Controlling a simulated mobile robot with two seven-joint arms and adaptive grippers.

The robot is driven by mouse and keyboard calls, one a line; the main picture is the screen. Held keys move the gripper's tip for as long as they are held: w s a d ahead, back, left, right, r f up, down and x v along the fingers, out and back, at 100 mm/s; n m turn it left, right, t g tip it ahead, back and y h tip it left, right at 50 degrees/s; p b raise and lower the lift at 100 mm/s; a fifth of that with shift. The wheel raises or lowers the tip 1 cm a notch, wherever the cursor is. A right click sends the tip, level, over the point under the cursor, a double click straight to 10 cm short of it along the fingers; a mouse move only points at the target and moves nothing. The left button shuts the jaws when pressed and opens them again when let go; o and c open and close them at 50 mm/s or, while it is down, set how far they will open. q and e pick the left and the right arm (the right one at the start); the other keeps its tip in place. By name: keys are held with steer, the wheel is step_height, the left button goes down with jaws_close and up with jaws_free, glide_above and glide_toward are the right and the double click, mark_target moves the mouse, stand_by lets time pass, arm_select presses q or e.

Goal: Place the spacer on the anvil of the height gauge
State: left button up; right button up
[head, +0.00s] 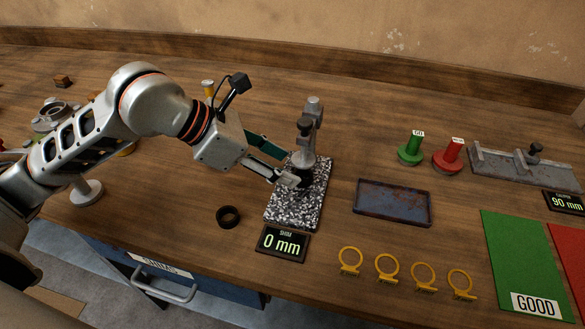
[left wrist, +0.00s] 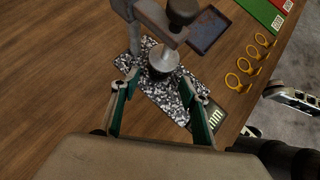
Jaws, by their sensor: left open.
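The height gauge (head: 307,130) stands on a speckled granite plate (head: 297,208), with a post, an arm and a dark knob. My left gripper (head: 288,170) is open at the gauge, its fingers over the plate. In the left wrist view, the open left gripper (left wrist: 162,84) has its fingers on either side of a dark round piece (left wrist: 158,73) below the gauge's grey disc (left wrist: 164,57). I cannot tell whether this piece is the spacer or part of the anvil. A black ring (head: 228,216) lies on the table left of the plate.
A display (head: 282,243) in front of the plate reads 0 mm. A rusty tray (head: 392,203) and several yellow rings (head: 387,267) lie to the right. A green mat (head: 522,258) is at far right.

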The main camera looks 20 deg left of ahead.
arm_select(q)
steer(key=v, duration=0.7)
steer(key=shift+a+r, duration=0.2)
steer(key=shift+r, duration=0.1)
steer(key=shift+s, duration=0.1)
